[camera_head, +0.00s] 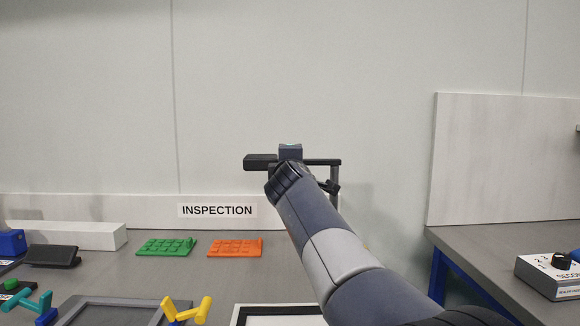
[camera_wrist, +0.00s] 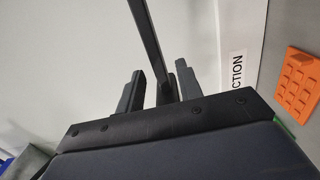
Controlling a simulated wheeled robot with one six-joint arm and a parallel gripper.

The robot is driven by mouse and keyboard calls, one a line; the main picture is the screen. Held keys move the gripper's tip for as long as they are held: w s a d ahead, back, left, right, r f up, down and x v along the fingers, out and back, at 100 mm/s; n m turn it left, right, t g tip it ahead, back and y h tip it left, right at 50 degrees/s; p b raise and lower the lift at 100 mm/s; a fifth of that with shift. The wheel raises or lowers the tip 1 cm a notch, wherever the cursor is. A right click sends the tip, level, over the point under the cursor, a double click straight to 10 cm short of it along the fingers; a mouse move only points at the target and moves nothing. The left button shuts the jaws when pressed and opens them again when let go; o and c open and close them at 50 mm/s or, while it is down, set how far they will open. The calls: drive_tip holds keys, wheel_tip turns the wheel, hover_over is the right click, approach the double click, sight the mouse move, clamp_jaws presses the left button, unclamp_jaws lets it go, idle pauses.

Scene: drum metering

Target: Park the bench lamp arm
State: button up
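The bench lamp shows in the head view as a thin dark horizontal arm (camera_head: 322,162) with a black block-shaped head (camera_head: 260,162) at its left end. Its right end meets an upright post (camera_head: 337,178) behind my arm. In the wrist view, the dark bar of the lamp arm (camera_wrist: 145,35) runs from the top edge down to the space between my gripper's fingers (camera_wrist: 160,85). The fingers stand apart, with a gap visible beside the bar. I cannot tell whether either finger touches it. In the head view, my wrist hides the fingers.
A green tray (camera_head: 166,247) and an orange tray (camera_head: 235,248) lie on the bench below the INSPECTION sign (camera_head: 217,210). A yellow handle (camera_head: 187,309) and a teal handle (camera_head: 28,303) stand at front left. A second bench (camera_head: 490,250) is at right, bearing a control box (camera_head: 550,272).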

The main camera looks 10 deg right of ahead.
drive_tip(key=v, duration=0.7)
drive_tip(key=shift+b, duration=0.35)
drive_tip(key=p+x, duration=0.1)
drive_tip(key=x, duration=0.9)
drive_tip(key=shift+w+d+p, duration=0.15)
drive_tip(key=shift+w+p, duration=0.2)
drive_tip(key=shift+p, duration=0.05)
